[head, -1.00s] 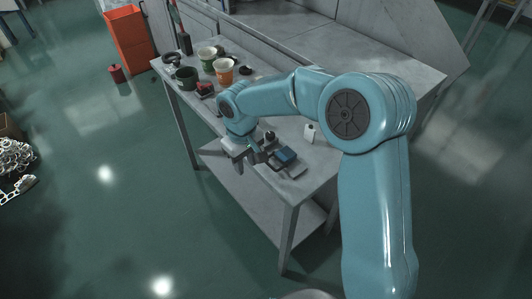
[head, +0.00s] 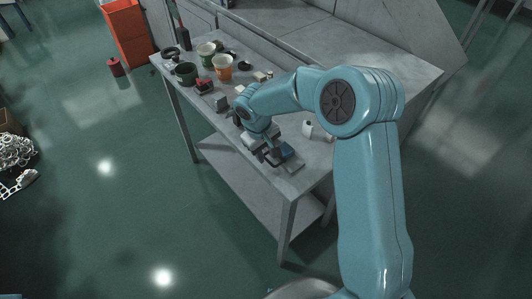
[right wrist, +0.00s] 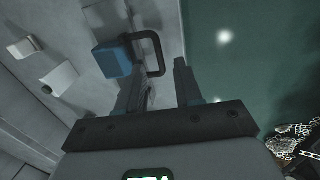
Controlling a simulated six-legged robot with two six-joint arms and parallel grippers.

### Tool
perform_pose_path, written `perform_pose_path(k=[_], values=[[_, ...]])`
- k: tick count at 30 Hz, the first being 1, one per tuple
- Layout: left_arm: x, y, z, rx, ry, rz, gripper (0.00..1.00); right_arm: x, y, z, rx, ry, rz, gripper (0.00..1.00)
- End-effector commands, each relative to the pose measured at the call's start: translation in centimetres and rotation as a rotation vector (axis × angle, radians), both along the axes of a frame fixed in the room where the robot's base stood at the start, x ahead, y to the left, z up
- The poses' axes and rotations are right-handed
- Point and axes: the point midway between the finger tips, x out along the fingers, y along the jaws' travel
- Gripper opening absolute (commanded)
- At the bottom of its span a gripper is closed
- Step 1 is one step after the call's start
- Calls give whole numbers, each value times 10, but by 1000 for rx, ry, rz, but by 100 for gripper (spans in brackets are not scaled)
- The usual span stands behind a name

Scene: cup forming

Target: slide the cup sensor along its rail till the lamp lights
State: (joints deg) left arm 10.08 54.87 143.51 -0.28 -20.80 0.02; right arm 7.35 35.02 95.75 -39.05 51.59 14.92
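A blue block (head: 288,151) sits near the front end of the grey bench, partly hidden by my right gripper (head: 268,158). In the right wrist view the blue block (right wrist: 112,60) has a black looped bracket (right wrist: 151,50) on its right side; I take it to be the cup sensor. My right gripper (right wrist: 165,82) is open, with a gap between its fingers. The fingers are close to the bracket; whether they touch it I cannot tell. I cannot make out the rail or a lamp. My left gripper is not in view.
On the bench (head: 392,75) stand a green cup (head: 206,49), an orange cup (head: 223,68) and a dark green pot (head: 186,74). A small white item (head: 308,128) lies right of my gripper. A red-orange bin (head: 129,33) stands on the floor.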

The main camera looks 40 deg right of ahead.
Motion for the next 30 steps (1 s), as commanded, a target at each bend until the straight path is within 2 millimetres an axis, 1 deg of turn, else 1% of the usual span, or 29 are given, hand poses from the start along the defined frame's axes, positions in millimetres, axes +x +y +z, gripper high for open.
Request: perform_pose_path(k=[3, 6, 14, 15, 18, 30], values=[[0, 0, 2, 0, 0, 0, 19, 0, -2, -13, 0, 2, 1, 35], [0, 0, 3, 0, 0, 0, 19, 0, -3, -19, 0, 1, 1, 35], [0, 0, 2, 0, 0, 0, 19, 0, -4, -21, 0, 0, 1, 35], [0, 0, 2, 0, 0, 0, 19, 0, -4, -21, 0, 0, 1, 28], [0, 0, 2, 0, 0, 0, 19, 0, -4, -21, 0, 0, 1, 0], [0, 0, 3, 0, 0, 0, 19, 0, -4, -20, 0, 0, 1, 0]])
